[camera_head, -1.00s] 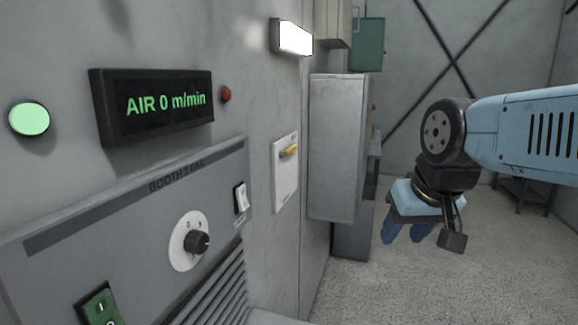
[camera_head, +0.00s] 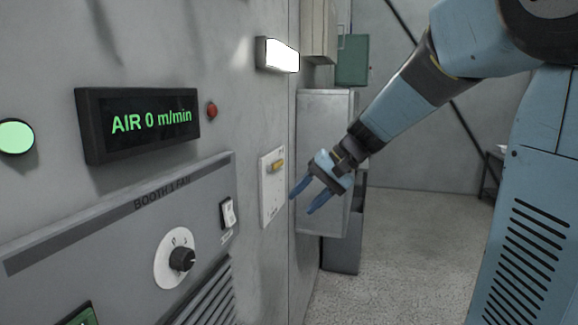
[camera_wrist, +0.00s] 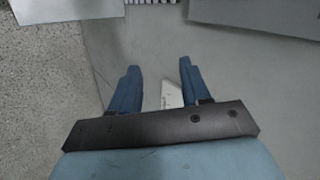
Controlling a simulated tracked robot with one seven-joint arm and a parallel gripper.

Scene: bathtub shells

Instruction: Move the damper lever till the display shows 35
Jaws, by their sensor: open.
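The display (camera_head: 138,122) on the wall reads "AIR 0 m/min" in green. A white plate (camera_head: 268,205) on the wall carries a small yellow-orange lever (camera_head: 278,165) near its top; this looks like the damper lever. My gripper (camera_head: 303,204) is open and empty, to the right of the plate and a little below the lever, apart from both. In the wrist view my gripper (camera_wrist: 160,75) shows two spread blue fingers, with part of a white plate (camera_wrist: 171,95) between and beyond them. The lever cannot be made out in the wrist view.
A grey fan panel (camera_head: 110,230) with a dial (camera_head: 181,259) and a white rocker switch (camera_head: 228,213) sticks out at the left. A lit lamp (camera_head: 277,55) is above the plate. A grey cabinet (camera_head: 325,120) stands behind my gripper. Floor at right is open.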

